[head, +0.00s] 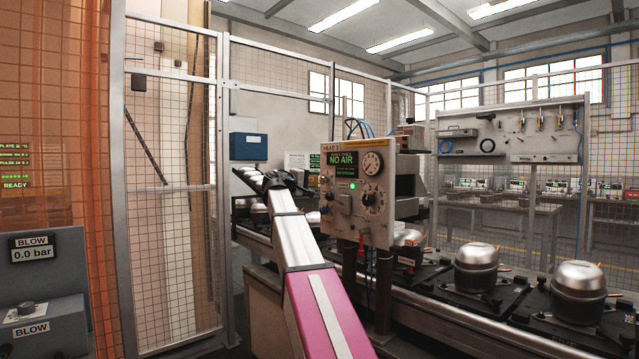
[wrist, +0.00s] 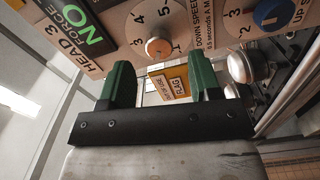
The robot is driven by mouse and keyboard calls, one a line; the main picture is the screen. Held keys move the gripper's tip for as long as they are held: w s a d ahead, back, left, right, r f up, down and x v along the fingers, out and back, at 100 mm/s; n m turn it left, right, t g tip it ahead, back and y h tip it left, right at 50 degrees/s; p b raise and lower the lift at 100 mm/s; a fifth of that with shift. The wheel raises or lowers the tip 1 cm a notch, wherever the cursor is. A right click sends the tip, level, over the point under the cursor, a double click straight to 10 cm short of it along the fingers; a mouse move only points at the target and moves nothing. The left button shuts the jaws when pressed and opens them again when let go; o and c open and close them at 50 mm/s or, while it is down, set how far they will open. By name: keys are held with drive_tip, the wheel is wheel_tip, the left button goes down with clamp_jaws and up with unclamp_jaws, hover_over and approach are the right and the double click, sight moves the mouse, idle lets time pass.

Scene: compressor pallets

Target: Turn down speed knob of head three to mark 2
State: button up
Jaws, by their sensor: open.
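The grey head three control box (head: 358,215) shows a green "NO AIR" display (head: 342,158) in the head view. In the wrist view, the down speed knob (wrist: 158,46) is a small round knob with an orange rim on a numbered dial. Its pointer is too small to read. The blue up speed knob (wrist: 271,14) is to its right. My gripper (wrist: 162,78) is open, its two green fingers just below the down speed knob, apart from it and with nothing held. In the head view, my arm ends left of the box and its fingers cannot be made out.
Yellow and white tags (wrist: 175,86) show between my fingers. A round silver thing (wrist: 246,66) is beside the right finger. Silver compressors (head: 476,268) stand on black pallets along the conveyor right of the box. A mesh fence (head: 175,190) stands at left.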

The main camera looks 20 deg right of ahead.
drive_tip(key=v, duration=0.6)
drive_tip(key=shift+a, duration=0.3)
drive_tip(key=shift+s+f, duration=0.1)
drive_tip(key=s+a+f+g+y, duration=0.1)
drive_tip(key=s+f+y, duration=0.2)
drive_tip(key=f, duration=1.1)
drive_tip(key=s+a+f+y, duration=0.1)
drive_tip(key=s+f+y, duration=0.15)
drive_tip(key=f, duration=1.15)
drive_tip(key=s+a+f+g+y, duration=0.1)
drive_tip(key=s+a+f+y, duration=0.15)
drive_tip(key=f, duration=1.15)
drive_tip(key=s+a+f+m+g+y, duration=0.1)
drive_tip(key=s+a+f+y, duration=0.3)
drive_tip(key=s+f, duration=0.7)
drive_tip(key=s+a+f+m+g+y, duration=0.1)
drive_tip(key=s+a+f+g+y, duration=0.2)
drive_tip(key=s+f, duration=0.8)
wheel_tip(320, 180, down, 3)
drive_tip(key=shift+a+f+y, duration=0.2)
drive_tip(key=shift+a+y, duration=0.7)
drive_tip(key=shift+y, duration=0.1)
